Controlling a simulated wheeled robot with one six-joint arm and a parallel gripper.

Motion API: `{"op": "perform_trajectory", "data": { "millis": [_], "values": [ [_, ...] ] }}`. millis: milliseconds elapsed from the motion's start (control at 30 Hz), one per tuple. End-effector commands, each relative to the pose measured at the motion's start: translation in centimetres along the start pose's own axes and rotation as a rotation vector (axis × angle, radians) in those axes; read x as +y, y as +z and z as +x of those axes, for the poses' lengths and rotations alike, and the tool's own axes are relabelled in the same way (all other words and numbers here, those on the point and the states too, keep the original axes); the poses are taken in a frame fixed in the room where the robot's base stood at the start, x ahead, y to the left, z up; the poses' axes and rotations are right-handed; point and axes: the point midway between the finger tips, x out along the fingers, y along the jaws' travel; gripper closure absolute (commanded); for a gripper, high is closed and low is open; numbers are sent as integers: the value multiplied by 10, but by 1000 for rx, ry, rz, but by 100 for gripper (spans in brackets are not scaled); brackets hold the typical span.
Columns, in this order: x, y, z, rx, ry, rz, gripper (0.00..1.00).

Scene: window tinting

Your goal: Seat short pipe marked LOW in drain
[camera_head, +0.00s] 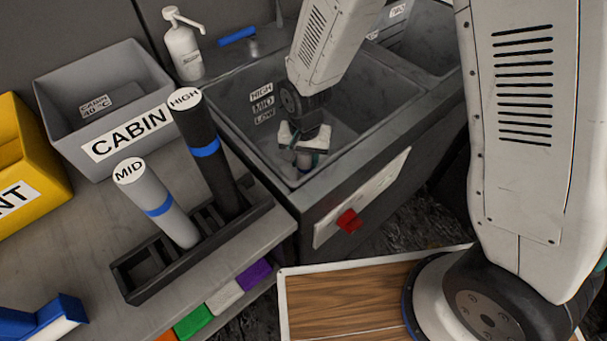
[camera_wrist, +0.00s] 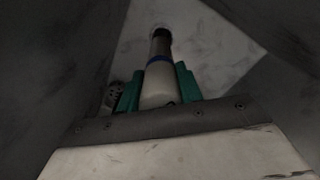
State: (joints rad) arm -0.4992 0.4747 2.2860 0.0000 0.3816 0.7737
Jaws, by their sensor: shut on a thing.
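My gripper (camera_head: 302,152) is inside the near sink basin (camera_head: 345,84), pointing down. Its teal fingers (camera_wrist: 158,88) are shut on a short pale pipe (camera_wrist: 158,98) with a blue band and a dark far end. The pipe's lower part (camera_head: 304,162) shows below the fingers in the head view; no LOW mark on it is readable. In the wrist view the dark end points at the pale basin surface, at a faint light ring; I cannot tell whether it is inside an opening. A round perforated disc (camera_wrist: 115,94) shows left of the fingers.
A rack (camera_head: 150,288) holds the MID pipe (camera_head: 158,205) and the taller HIGH pipe (camera_head: 205,145) left of the sink; one slot is empty. HIGH, MID and LOW labels (camera_head: 263,104) are on the basin wall. Basin walls stand close around my gripper. A grey CABIN bin (camera_head: 65,95) stands left.

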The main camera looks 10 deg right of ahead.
Motion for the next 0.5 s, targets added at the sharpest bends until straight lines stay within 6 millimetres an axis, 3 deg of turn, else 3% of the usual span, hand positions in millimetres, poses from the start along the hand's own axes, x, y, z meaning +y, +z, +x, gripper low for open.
{"op": "perform_trajectory", "data": {
  "millis": [333, 500],
  "values": [
    [-4, 3, 44, -2, 2, -9, 100],
    [-4, 2, 56, -1, 1, -8, 100]
  ]
}}
